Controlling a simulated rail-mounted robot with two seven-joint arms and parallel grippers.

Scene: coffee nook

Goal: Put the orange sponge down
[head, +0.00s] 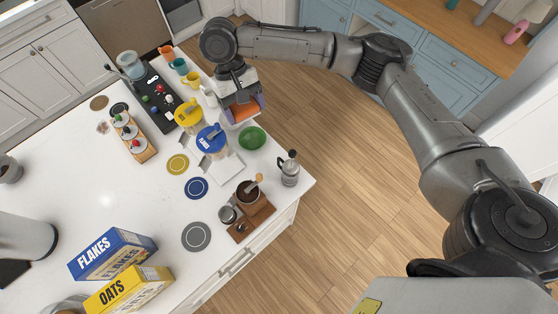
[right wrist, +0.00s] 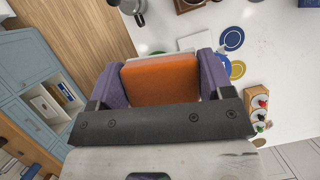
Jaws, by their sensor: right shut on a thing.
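The orange sponge (right wrist: 160,80) sits between the two purple finger pads of my right gripper (right wrist: 162,78) in the right wrist view. The gripper is shut on it. In the head view my right gripper (head: 243,108) is over the right edge of the white counter, and part of the orange sponge (head: 245,112) shows between its fingers. I cannot tell whether the sponge touches the surface below. My left gripper is not in view.
A green dish (head: 252,138) lies close to the gripper on the counter (head: 140,195). Blue (head: 211,138) and yellow (head: 188,115) lidded canisters stand to its left. A moka pot (head: 289,168) and a coffee grinder (head: 247,192) stand nearer. Open floor lies to the right.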

